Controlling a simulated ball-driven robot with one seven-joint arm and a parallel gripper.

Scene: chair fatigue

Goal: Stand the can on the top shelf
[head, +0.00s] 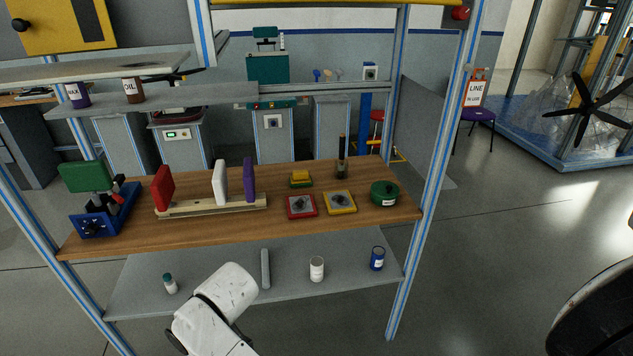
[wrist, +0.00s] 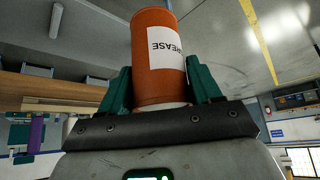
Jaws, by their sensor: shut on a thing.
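An orange can (wrist: 158,45) with a white label reading GREASE fills the upper middle of the wrist view, its lettering upside down there. My gripper (wrist: 160,84) is shut on the can, one green finger on each side. The can and gripper are hidden in the head view, where only my white arm shows at the bottom. The upper grey shelf (head: 205,97) spans the back of the bench at the upper left. A purple container (head: 78,96) and a brown container labelled OIL (head: 132,91) stand on its left part; its right part is bare.
A pale panel (head: 100,69) overhangs the shelf's left end. The wooden bench (head: 300,232) carries a blue vise (head: 105,215), upright coloured pieces and a green pot (head: 384,194). A lower shelf (head: 215,285) holds a white can (head: 317,269) and a blue can (head: 377,258).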

